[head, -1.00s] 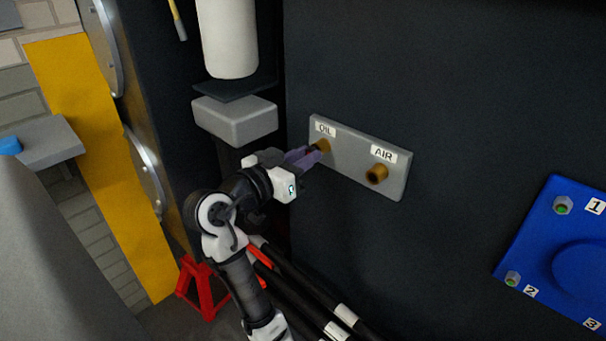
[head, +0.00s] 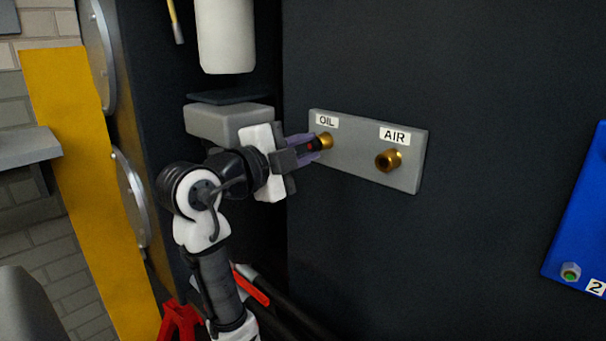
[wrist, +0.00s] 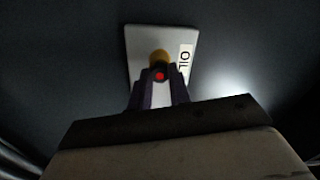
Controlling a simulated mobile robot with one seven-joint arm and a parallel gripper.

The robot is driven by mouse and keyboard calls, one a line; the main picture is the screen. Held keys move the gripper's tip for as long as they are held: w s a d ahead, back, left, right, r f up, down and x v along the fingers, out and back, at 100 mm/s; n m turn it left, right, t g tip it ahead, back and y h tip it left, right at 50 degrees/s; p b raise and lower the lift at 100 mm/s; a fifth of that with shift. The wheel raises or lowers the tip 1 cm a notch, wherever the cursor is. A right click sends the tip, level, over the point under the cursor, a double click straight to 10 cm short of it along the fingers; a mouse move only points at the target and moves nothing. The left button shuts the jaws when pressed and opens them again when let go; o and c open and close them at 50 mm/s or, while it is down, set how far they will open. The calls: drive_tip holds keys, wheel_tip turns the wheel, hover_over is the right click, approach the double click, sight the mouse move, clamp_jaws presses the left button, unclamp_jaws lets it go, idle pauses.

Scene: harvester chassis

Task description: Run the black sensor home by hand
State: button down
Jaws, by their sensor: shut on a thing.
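The black sensor (head: 310,147) with a red mark shows between the purple fingers of my gripper (head: 312,148) in the head view. My gripper is shut on it. The sensor's front end is at the brass port (head: 327,140) under the OIL label, in line with it; how deep it sits I cannot tell. In the wrist view the sensor's red-marked end (wrist: 160,76) lies between the fingertips, with the brass OIL port (wrist: 159,56) directly beyond it. The brass AIR port (head: 388,160) to the right is empty.
The grey plate (head: 360,165) carrying both ports is fixed to a dark wall. A grey block (head: 215,122) and a white cylinder (head: 225,35) are close behind my wrist on the left. A blue panel (head: 585,220) is at the right. A red stand (head: 180,322) is below.

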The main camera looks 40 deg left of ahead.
drive_tip(key=m+b, duration=0.1)
drive_tip(key=m, duration=0.2)
drive_tip(key=shift+f+b, duration=0.3)
drive_tip(key=shift+b, duration=0.1)
drive_tip(key=shift+r+m, duration=0.25)
drive_tip(key=shift+m, duration=0.35)
drive_tip(key=c, duration=1.2)
unclamp_jaws()
drive_tip(key=shift+c, duration=1.3)
drive_tip(key=shift+s, duration=1.05)
